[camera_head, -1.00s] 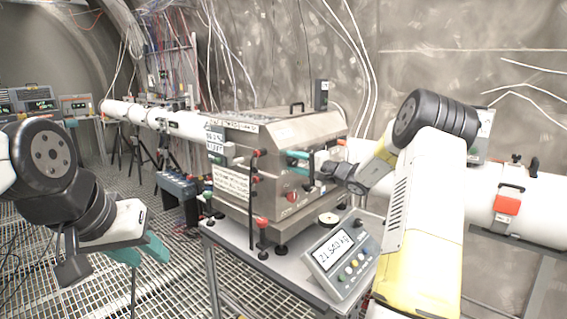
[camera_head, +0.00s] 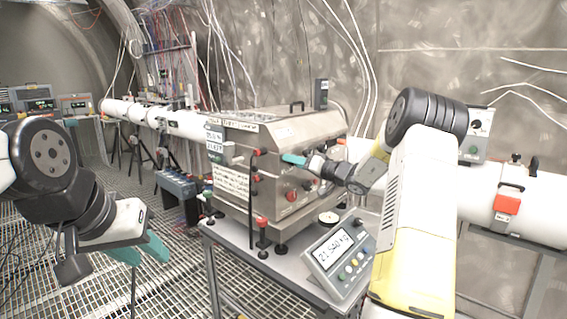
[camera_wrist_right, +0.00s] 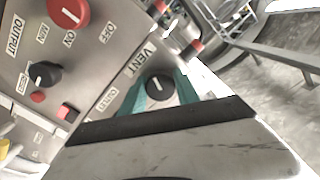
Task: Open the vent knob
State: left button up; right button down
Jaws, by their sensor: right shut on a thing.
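The vent knob (camera_wrist_right: 160,88) is a round black knob with a white mark, beside the "VENT" label on a steel panel in the right wrist view. The teal fingers of my right gripper (camera_wrist_right: 158,93) are on both sides of it and shut on it. In the head view my right gripper (camera_head: 294,159) reaches the front of the steel machine (camera_head: 285,140), and it hides the knob there. My left gripper (camera_head: 141,253) is open and empty, low at the left, away from the machine.
A red knob (camera_wrist_right: 68,12), a black selector (camera_wrist_right: 44,74) and small red buttons share the panel. A scale display (camera_head: 342,252) stands on the table in front, below my right arm. A white pipe (camera_head: 535,205) runs behind at the right. Grated floor is open at the left.

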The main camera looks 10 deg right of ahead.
jog(key=shift+f+n, duration=0.1)
jog(key=shift+n, duration=0.4)
dwell(0.3)
jog(key=c, duration=0.9)
grip_release()
jog(key=v, duration=0.7)
jog(key=shift+s+d, duration=0.3)
